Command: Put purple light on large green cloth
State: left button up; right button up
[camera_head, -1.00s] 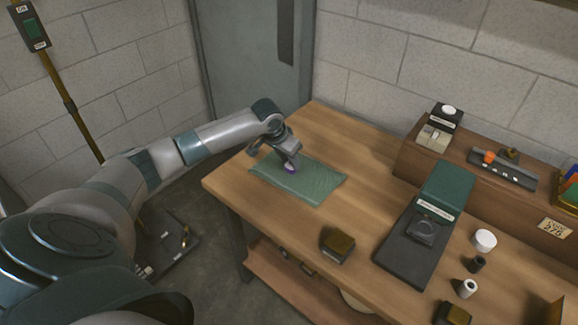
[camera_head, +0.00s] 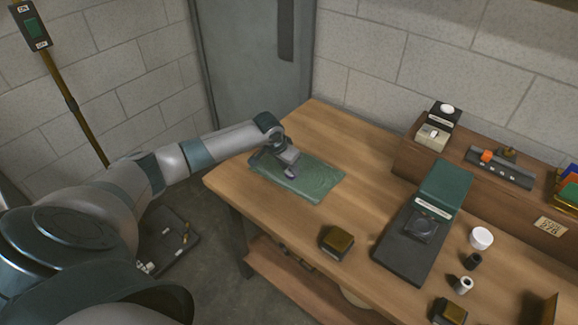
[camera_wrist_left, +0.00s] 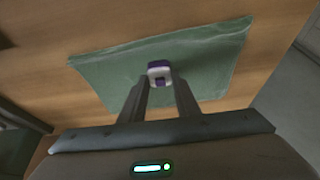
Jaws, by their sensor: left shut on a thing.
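The large green cloth (camera_head: 318,181) lies flat on the left part of the wooden table, and it fills much of the left wrist view (camera_wrist_left: 110,75). My left gripper (camera_head: 290,172) is over the cloth, pointing down. In the left wrist view its two fingers (camera_wrist_left: 160,84) are shut on the purple light (camera_wrist_left: 160,67), a small white piece with purple parts. The light is over the cloth; I cannot tell whether it touches it. In the head view the light is mostly hidden by the gripper. My right gripper is not in view.
A dark device with a green lid (camera_head: 425,220) stands right of the cloth. A white cup (camera_head: 481,238) and small cylinders are at the right. A raised wooden shelf (camera_head: 480,190) runs along the back.

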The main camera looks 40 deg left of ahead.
pick_arm(q)
jog(key=shift+s+d+f, duration=0.1)
jog(key=shift+s+f, duration=0.05)
jog(key=shift+f, duration=0.2)
